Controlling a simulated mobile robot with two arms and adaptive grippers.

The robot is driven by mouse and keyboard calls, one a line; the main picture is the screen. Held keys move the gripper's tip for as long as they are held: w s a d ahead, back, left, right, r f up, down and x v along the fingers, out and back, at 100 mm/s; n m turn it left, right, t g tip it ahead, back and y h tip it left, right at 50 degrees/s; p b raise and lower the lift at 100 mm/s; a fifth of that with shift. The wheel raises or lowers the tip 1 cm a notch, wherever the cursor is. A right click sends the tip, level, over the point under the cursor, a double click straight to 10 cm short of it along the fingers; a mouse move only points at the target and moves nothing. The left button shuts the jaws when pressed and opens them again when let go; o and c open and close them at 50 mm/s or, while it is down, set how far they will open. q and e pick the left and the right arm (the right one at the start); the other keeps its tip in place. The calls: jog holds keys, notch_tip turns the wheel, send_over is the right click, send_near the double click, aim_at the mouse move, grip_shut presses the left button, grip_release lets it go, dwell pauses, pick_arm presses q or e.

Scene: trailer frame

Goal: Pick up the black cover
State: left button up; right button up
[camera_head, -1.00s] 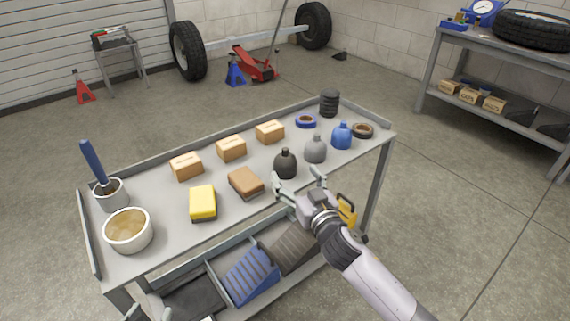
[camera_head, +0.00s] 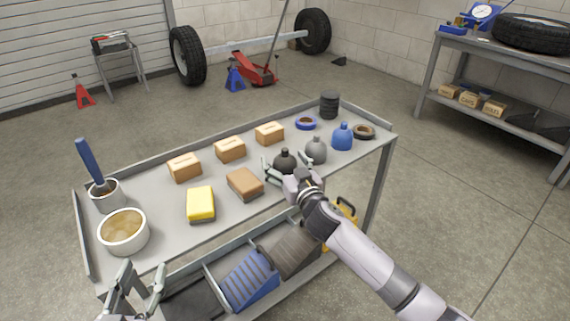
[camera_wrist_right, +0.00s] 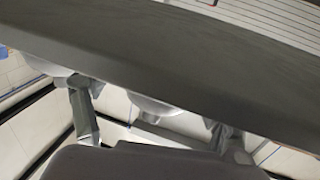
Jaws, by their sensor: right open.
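The black cover (camera_head: 286,158), a small dark dome with a knob on top, stands upright on the cart top, left of a similar grey cover (camera_head: 316,150) and a blue cover (camera_head: 342,137). My right gripper (camera_head: 284,170) is open at the black cover's near side, hiding its lower part. I cannot tell whether the fingers touch it. In the right wrist view the fingers (camera_wrist_right: 152,128) are spread apart behind a wide dark grey surface that I cannot identify. My left gripper (camera_head: 140,276) is at the bottom left by the cart's front edge, its fingers apart.
The grey cart top (camera_head: 150,222) also carries a brown sponge (camera_head: 245,184), a yellow sponge (camera_head: 201,204), several small boxes (camera_head: 230,149), a white bowl (camera_head: 124,233) and a pot with a brush (camera_head: 106,194). A raised rim runs along its back.

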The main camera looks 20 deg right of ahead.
jog(key=shift+c, duration=0.2)
jog(key=c, duration=1.1)
jog(key=shift+r, duration=0.15)
